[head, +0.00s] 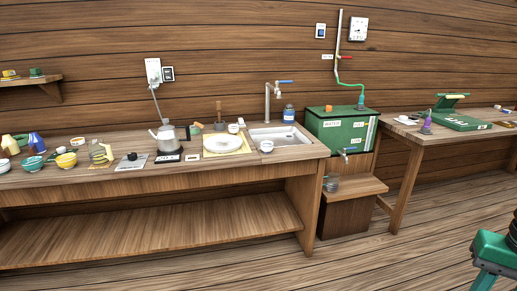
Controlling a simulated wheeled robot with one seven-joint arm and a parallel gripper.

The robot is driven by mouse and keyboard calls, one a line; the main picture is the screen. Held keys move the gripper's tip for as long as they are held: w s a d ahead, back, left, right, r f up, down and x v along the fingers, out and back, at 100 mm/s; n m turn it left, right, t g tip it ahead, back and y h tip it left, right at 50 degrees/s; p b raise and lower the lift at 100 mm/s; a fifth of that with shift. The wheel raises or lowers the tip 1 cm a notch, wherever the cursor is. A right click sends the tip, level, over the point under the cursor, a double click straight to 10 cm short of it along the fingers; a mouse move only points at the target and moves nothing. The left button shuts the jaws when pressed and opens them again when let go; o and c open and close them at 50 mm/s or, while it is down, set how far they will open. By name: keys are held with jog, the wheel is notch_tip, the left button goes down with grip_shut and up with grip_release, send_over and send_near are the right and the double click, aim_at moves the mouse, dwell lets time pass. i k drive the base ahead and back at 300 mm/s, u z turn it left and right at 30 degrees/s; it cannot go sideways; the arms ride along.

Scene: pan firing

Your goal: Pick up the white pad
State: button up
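I cannot tell for sure which thing is the white pad. A flat white piece (405,120) lies on the right table, left of the green press-like device (455,120). Small white items also stand on the long counter, one by the sink's front left corner (267,146) and one behind the white plate (233,128). All are too small to identify. A green part at the lower right edge looks like my arm; my gripper's fingertips do not show.
The long wooden counter (120,180) holds bowls, bottles, a kettle (166,136), a large white plate (222,144) and a sink (279,137). A green water tank (340,131) stands between counter and right table (440,135). The floor in front is clear.

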aim_at(241, 123)
jog(key=u, duration=0.1)
jog(key=i, duration=1.2)
jog(key=u, duration=0.45)
jog(key=i, duration=1.95)
jog(key=u, duration=0.3)
